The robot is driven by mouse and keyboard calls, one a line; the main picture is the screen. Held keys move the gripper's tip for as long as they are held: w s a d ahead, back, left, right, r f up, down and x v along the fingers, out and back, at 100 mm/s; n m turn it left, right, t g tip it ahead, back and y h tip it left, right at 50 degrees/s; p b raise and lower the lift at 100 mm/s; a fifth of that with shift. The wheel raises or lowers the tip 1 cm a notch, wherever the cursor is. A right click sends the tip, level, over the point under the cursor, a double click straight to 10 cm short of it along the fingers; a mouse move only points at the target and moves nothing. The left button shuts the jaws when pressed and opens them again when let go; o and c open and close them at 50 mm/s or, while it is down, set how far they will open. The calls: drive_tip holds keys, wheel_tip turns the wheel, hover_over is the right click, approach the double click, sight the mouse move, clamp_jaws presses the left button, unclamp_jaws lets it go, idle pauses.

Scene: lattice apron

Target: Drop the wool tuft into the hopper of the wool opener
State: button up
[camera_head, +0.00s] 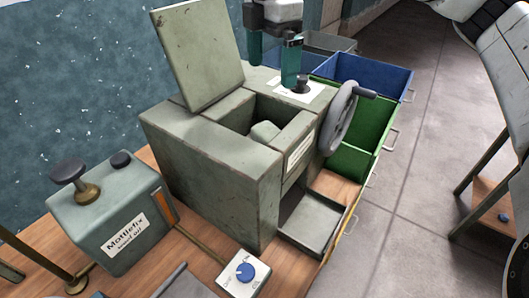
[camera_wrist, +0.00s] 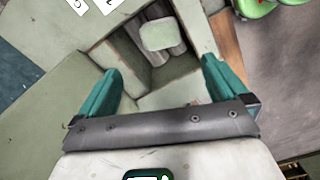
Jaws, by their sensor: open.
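The wool opener (camera_head: 215,165) is a worn grey-green machine with its lid (camera_head: 200,52) standing open. Its square hopper (camera_head: 238,112) is uncovered. A pale grey-green rounded piece, which looks like the wool tuft (camera_head: 264,131), lies inside the hopper. In the wrist view this tuft (camera_wrist: 158,34) rests over dark rollers, apart from my fingers. My gripper (camera_head: 273,72) has teal fingers, spread apart and empty, and hangs above the machine's back right part. In the wrist view my gripper (camera_wrist: 160,68) points at the hopper, with the tuft beyond the fingertips.
A handwheel (camera_head: 340,118) sticks out at the machine's right, and a black knob (camera_head: 301,84) stands on its top. Blue (camera_head: 365,72) and green (camera_head: 345,160) bins lie beyond. A Mottlefix box (camera_head: 112,215) and a blue dial (camera_head: 245,272) stand at the front left.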

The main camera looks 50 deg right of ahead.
wheel_tip(320, 180, up, 6)
drive_tip(key=shift+r, duration=0.2)
idle(0.5)
